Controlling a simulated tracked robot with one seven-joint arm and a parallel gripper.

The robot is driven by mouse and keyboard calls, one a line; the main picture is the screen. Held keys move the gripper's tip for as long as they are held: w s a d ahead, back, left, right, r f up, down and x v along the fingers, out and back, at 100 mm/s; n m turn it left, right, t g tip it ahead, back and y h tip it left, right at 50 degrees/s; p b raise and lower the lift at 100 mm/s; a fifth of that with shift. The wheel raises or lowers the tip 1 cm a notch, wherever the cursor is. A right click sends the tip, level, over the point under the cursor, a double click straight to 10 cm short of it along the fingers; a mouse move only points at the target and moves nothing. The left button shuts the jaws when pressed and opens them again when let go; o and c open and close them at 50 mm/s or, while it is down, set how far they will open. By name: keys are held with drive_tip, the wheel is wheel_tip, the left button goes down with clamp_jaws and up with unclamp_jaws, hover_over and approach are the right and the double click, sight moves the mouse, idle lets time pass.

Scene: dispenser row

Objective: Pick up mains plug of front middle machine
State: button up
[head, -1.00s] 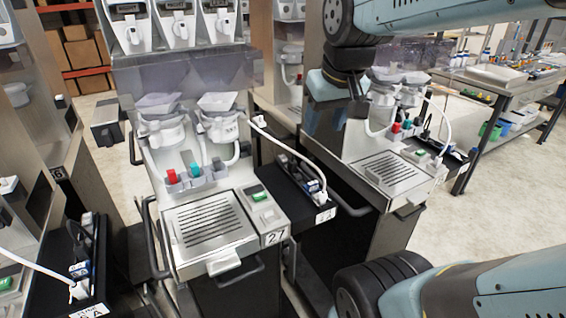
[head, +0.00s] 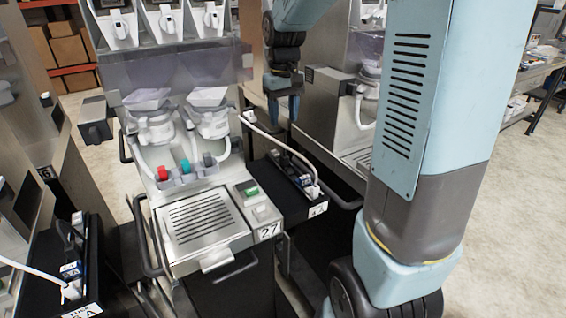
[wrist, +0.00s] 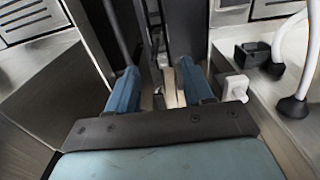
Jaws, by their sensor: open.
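The front middle machine (head: 205,215), labelled 27, stands left of centre in the head view. On the black shelf (head: 262,180) at its right side lies a power strip (head: 295,170). A white mains plug (head: 312,190) with a white cable sits at the strip's near end. My gripper (head: 283,112) hangs fingers-down above and behind the shelf, apart from the plug. It is open and empty; its blue fingers (wrist: 157,85) show in the wrist view. I cannot tell the plug for certain in the wrist view.
A second steel machine (head: 340,110) stands close to the right of my gripper. Another power strip (head: 70,270) with a white plug is at lower left. In the wrist view a small white block (wrist: 235,88) and a white tube (wrist: 305,75) are at right.

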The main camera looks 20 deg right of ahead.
drive_tip(key=f, duration=0.1)
hover_over(284, 156)
wheel_tip(284, 156, down, 8)
drive_tip(key=shift+a+r, duration=0.1)
drive_tip(key=shift+a, duration=0.05)
drive_tip(key=shift+w+d+f, duration=0.1)
drive_tip(key=shift+f, duration=1.25)
drive_tip(key=shift+d+f, duration=0.1)
drive_tip(key=shift+f, duration=1.25)
drive_tip(key=shift+c, duration=0.4)
clamp_jaws()
